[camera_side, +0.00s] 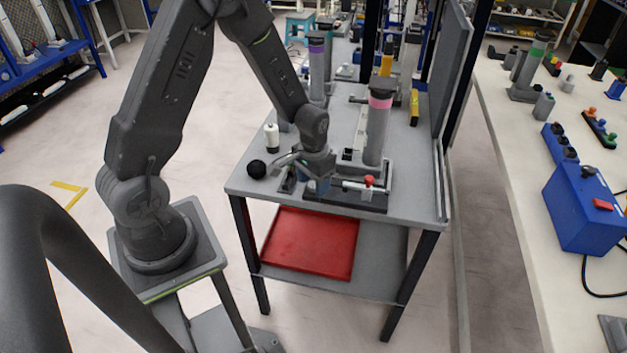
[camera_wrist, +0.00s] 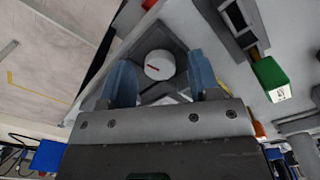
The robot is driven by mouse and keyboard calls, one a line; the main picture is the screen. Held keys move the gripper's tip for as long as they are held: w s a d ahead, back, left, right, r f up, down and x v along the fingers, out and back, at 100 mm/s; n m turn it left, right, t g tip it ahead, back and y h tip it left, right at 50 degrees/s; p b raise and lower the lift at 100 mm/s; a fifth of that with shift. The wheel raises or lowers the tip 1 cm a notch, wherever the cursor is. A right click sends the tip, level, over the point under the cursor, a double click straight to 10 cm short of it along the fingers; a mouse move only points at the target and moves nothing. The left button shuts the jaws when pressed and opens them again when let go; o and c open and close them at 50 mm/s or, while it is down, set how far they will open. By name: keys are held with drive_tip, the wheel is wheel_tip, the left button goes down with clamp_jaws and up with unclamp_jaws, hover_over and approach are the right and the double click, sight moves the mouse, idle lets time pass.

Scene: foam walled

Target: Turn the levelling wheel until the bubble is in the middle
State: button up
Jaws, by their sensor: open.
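A white round disc with a red mark (camera_wrist: 160,65), which looks like the levelling wheel, sits on a dark base in the wrist view. My gripper (camera_wrist: 161,82) is open, with one blue fingertip on each side of the disc. In the side view my gripper (camera_side: 318,187) is low over the left part of the dark base plate (camera_side: 345,203) and hides the wheel. A pale horizontal tube (camera_side: 352,186) and a red knob (camera_side: 369,180) are just right of it. I cannot make out a bubble in either view.
A tall grey column with a pink band (camera_side: 378,125) stands close behind the base. A black ball (camera_side: 257,169) and a white bottle (camera_side: 272,137) are on the table's left side. A red tray (camera_side: 312,243) lies on the lower shelf. A grey panel edges the table's right.

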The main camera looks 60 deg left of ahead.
sight(313, 186)
wheel_tip(313, 186, up, 14)
idle(0.6)
drive_tip(key=s+d+r+m+t, duration=0.1)
drive_tip(key=s+d+r+t, duration=0.1)
drive_tip(key=s+d+r, duration=0.3)
drive_tip(key=s+d+r+m+t, duration=0.1)
drive_tip(key=s+d+r+t, duration=0.2)
drive_tip(key=s+d+r, duration=0.2)
drive_tip(key=s+r, duration=0.3)
drive_tip(key=s, duration=0.2)
drive_tip(key=shift+s+r+t, duration=0.2)
drive_tip(key=shift+s+t, duration=0.1)
